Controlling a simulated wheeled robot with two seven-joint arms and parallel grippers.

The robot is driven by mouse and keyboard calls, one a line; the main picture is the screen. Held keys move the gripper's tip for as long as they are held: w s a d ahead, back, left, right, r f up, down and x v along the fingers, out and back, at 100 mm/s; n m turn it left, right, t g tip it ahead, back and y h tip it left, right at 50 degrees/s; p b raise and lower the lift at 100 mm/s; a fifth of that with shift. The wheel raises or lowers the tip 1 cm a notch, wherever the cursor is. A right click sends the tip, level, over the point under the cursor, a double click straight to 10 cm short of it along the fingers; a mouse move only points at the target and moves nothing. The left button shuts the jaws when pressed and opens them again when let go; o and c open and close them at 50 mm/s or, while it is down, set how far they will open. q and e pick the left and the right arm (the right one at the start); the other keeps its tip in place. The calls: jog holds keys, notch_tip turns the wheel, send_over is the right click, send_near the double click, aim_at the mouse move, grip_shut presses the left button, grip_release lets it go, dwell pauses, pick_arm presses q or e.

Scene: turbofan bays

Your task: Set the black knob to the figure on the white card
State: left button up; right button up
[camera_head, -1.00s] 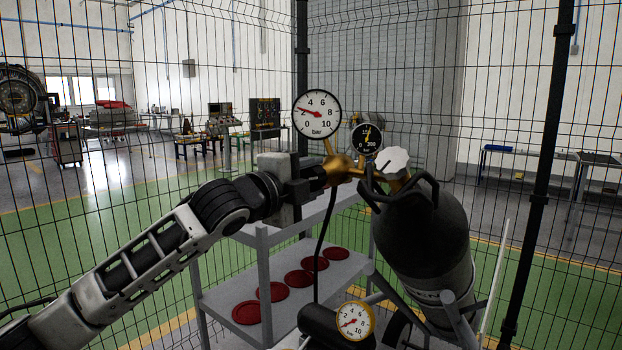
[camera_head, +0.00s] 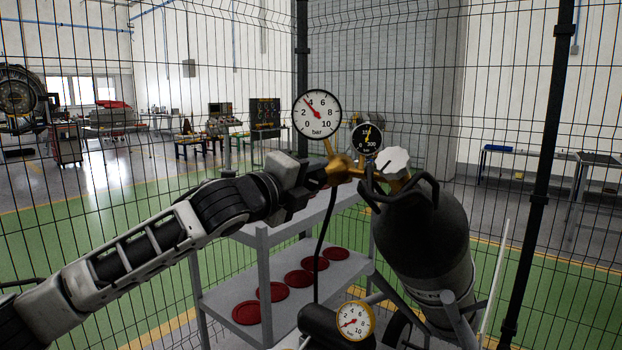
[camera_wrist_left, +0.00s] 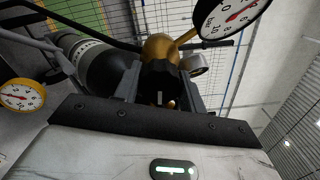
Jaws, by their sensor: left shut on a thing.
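My left gripper (camera_head: 310,178) is shut on the black knob (camera_wrist_left: 160,82) of the brass regulator (camera_head: 342,168). The knob sits between both fingers in the left wrist view; in the head view the gripper mostly hides it. The large white gauge (camera_head: 326,124), marked 0 to 10 bar, stands above the regulator. Its red needle points up and left, close to the 4. This gauge is partly cut off in the left wrist view (camera_wrist_left: 226,22). A small black gauge (camera_head: 367,138) sits right of it. I see no white card. My right gripper is not in view.
A dark gas cylinder (camera_head: 425,240) with a white valve wheel (camera_head: 394,162) leans right of the regulator. A grey shelf cart (camera_head: 220,290) bears several red discs. A yellow-rimmed gauge (camera_head: 354,321) and black hose are below. Wire fencing stands behind.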

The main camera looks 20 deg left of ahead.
pick_arm(q)
jog(key=shift+d+f, duration=0.1)
jog(key=shift+f, duration=0.05)
jog(key=o, duration=1)
jog(key=shift+s, duration=0.1)
jog(key=shift+s, duration=0.2)
jog(key=shift+b+v, duration=1.95)
jog(key=shift+v, duration=5.8)
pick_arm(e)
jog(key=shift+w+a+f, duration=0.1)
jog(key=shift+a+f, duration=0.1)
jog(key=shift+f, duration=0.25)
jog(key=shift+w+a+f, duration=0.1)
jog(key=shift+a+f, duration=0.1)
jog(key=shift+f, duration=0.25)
pick_arm(q)
jog(key=shift+w, duration=0.1)
